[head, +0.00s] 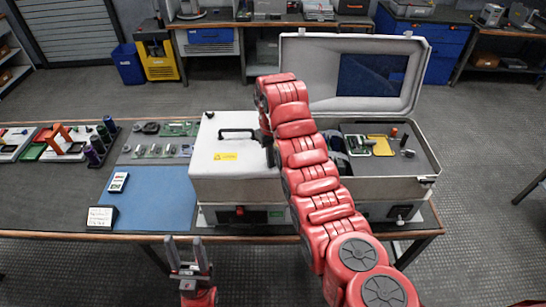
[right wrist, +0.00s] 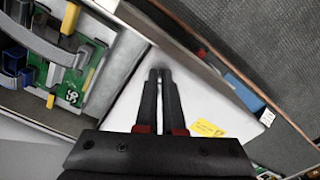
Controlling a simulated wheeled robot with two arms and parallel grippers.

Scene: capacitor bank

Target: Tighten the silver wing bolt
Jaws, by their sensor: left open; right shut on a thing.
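My right gripper (head: 270,153) is at the right side of the white cover (head: 205,165), beside its black handle (head: 238,131). In the right wrist view its two dark fingers (right wrist: 161,74) are close together above the white cover, pointing to its corner. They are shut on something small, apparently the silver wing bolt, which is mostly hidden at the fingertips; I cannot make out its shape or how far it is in. My left gripper (head: 188,258) is open and empty, low in front of the table's front edge, away from the cover.
An open grey case (head: 425,160) with a raised lid (head: 320,70) stands right of the cover; a green circuit board (right wrist: 70,80) lies in it. A blue mat (head: 155,200), a small white display (head: 101,217) and racks of parts are on the left. My right arm hides part of the case.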

